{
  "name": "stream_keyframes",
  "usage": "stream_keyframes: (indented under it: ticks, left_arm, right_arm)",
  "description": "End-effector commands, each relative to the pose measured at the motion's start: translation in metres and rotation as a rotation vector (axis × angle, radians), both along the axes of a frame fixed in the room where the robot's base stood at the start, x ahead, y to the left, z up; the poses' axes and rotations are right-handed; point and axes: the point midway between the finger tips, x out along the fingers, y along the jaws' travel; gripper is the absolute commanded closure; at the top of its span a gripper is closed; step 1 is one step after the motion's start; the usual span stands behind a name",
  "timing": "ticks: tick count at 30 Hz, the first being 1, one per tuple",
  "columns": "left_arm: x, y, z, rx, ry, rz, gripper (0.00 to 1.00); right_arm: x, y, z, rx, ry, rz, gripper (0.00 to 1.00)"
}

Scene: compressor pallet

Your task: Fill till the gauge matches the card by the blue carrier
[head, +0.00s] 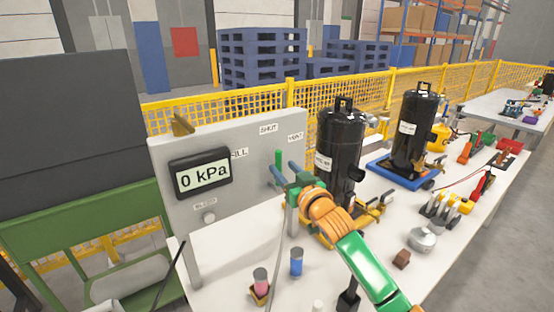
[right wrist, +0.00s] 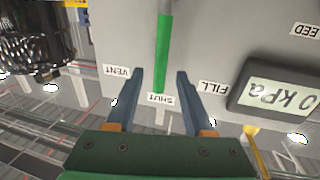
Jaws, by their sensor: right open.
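The gauge (head: 204,174) on the grey panel (head: 240,135) reads 0 kPa; it also shows upside down in the right wrist view (right wrist: 275,97). A green lever (right wrist: 163,55) on the panel points at the SHUT label (right wrist: 162,99), between VENT and FILL. My right gripper (right wrist: 160,74) is open, with a finger on each side of the lever's end; I see gaps on both sides. The blue carrier (head: 378,165) holds a black compressor tank (head: 415,105). I cannot make out a readable card beside it. My left gripper is not in view.
Another black tank (head: 341,150) stands just right of the panel. The white table (head: 225,262) carries pink and blue cylinders (head: 296,262) in front, and a silver round part (head: 422,240) and several tools at right. A yellow mesh fence (head: 310,100) runs behind.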

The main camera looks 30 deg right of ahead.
Motion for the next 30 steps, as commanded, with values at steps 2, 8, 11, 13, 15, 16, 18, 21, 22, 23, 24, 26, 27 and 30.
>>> stream_keyframes:
  ticks: [2, 8, 11, 13, 15, 16, 18, 21, 22, 23, 24, 26, 27, 30]
  left_arm:
    - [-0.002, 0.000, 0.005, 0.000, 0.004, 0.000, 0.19]
    - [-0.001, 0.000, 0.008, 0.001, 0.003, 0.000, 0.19]
    - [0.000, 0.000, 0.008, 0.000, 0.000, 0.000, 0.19]
    - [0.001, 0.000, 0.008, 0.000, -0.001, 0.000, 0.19]
    - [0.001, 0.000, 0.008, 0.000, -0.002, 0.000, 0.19]
    - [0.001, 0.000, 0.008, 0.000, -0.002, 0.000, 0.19]
    - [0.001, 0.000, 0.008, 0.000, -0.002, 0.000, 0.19]
    - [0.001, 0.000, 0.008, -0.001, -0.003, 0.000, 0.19]
    - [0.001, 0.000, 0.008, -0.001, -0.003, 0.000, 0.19]
    - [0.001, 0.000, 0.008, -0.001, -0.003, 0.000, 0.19]
    - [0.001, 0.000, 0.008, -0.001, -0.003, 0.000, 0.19]
    - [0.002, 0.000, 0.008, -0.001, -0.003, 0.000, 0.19]
    - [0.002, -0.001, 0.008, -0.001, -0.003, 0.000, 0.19]
    - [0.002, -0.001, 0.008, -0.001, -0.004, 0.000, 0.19]
  right_arm:
    - [0.012, -0.001, 0.003, 0.001, 0.002, -0.002, 0.48]
    - [0.032, -0.002, 0.001, 0.000, 0.001, -0.001, 0.48]
    - [0.036, -0.002, 0.000, -0.001, 0.001, 0.000, 0.48]
    - [0.036, -0.002, 0.000, -0.001, 0.001, 0.000, 0.48]
    - [0.036, -0.002, 0.000, -0.001, 0.001, 0.000, 0.48]
    - [0.036, -0.002, 0.000, -0.001, 0.001, 0.000, 0.48]
    - [0.036, -0.002, 0.000, -0.001, 0.001, 0.000, 0.51]
    - [0.036, -0.002, 0.000, -0.001, 0.001, 0.000, 0.78]
    - [0.036, -0.002, 0.000, -0.001, 0.001, 0.000, 0.86]
    - [0.036, -0.002, 0.000, -0.001, 0.001, 0.000, 0.94]
    - [0.036, -0.002, 0.000, -0.001, 0.001, 0.000, 1.00]
    - [0.036, -0.002, 0.000, -0.001, 0.002, 0.000, 1.00]
    - [0.036, -0.002, 0.000, -0.001, 0.002, 0.000, 1.00]
    - [0.036, -0.002, -0.001, -0.001, 0.002, 0.000, 1.00]
